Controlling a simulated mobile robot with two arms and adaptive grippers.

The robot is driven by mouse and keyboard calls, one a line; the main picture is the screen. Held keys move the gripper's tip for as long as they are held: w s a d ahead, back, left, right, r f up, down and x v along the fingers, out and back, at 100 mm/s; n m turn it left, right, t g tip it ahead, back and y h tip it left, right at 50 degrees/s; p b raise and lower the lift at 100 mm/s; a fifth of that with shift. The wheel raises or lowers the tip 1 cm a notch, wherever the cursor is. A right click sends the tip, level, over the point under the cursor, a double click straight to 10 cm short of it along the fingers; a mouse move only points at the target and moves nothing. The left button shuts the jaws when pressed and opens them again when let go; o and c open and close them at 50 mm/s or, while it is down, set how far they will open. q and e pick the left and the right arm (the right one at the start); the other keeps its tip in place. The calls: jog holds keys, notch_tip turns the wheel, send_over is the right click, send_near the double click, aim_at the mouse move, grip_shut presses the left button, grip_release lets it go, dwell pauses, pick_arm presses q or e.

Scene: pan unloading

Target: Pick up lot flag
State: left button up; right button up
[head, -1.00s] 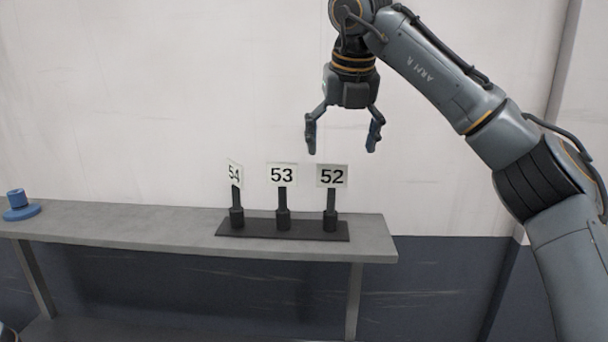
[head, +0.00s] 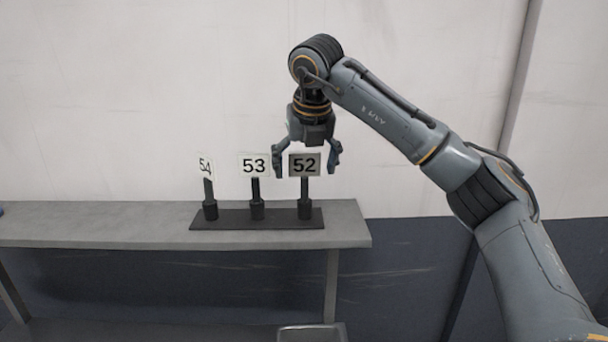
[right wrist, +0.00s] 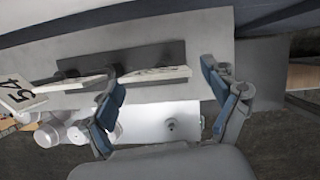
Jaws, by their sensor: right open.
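Three lot flags stand in a row on a black base (head: 230,222) on the grey shelf: 54 (head: 205,167), 53 (head: 254,166) and 52 (head: 304,165). Flag 54 is turned at an angle. My right gripper (head: 305,160) points down, open, with one finger on each side of flag 52's plate. In the right wrist view, flag 52 (right wrist: 155,73) shows nearly edge-on between the open fingers. Flag 54 (right wrist: 18,92) is at the left there. I cannot tell whether a finger touches the plate. My left gripper is not in view.
The grey shelf (head: 110,222) is clear left of the base, with a blue thing (head: 1,211) cut off at the picture's edge. A tray-like thing (head: 312,333) shows at the bottom. Several pale round things (right wrist: 70,125) lie lower left in the right wrist view.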

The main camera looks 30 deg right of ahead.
aim_at(305, 177)
jog(key=p+x, duration=0.1)
jog(key=x, duration=0.2)
jog(key=shift+f, duration=0.4)
jog(key=shift+r, duration=0.1)
jog(key=c, duration=0.3)
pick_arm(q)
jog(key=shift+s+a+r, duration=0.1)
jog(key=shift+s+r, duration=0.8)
pick_arm(e)
jog(key=c, duration=0.9)
jog(key=shift+c, duration=0.2)
